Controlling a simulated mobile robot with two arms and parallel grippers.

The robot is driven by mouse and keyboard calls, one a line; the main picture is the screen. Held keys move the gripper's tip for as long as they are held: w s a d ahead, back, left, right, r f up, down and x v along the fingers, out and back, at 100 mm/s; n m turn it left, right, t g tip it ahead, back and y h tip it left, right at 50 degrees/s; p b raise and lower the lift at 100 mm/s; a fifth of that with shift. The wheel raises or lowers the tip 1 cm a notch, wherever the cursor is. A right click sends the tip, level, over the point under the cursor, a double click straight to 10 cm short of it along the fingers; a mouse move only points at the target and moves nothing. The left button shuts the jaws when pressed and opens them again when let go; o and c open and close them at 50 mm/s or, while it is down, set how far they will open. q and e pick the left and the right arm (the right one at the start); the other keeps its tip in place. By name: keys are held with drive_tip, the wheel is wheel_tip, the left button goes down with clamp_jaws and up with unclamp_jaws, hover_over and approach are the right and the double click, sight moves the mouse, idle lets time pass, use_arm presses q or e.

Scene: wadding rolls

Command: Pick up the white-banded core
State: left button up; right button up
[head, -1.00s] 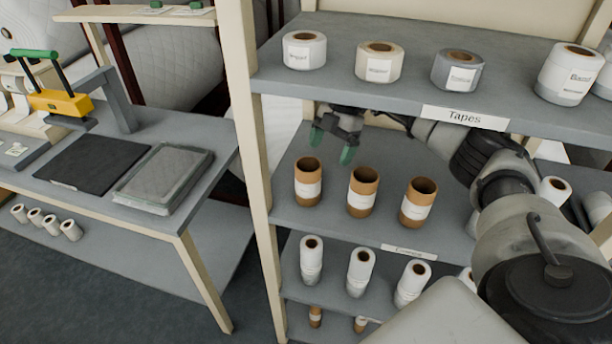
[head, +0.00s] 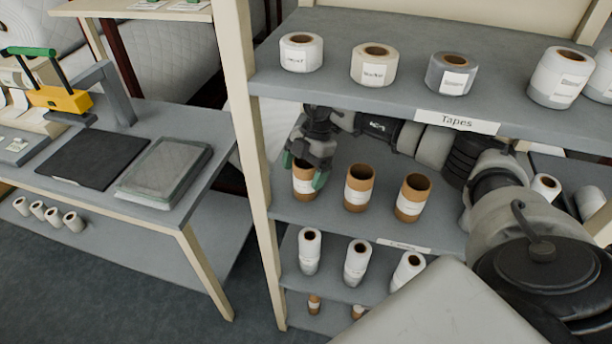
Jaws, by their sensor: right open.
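Three brown cardboard cores with white bands stand upright in a row on the middle shelf: a left core (head: 304,184), a middle core (head: 358,187) and a right core (head: 412,198). My right gripper (head: 303,174) reaches in from the right, under the top shelf, and is at the left core. Its green-tipped fingers are open, one on each side of that core near its top. I cannot tell whether they touch it. The gripper hides part of the core's rim. My left gripper is not in view.
The top shelf (head: 400,90), with several tape rolls, hangs close above my right arm. A cream post (head: 246,130) stands just left of the gripper. White rolls (head: 357,262) stand on the shelf below. A workbench (head: 190,209) is at the left.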

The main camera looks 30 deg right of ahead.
drive_tip(key=shift+c, duration=0.3)
drive_tip(key=c, duration=1)
drive_tip(key=shift+o, duration=0.2)
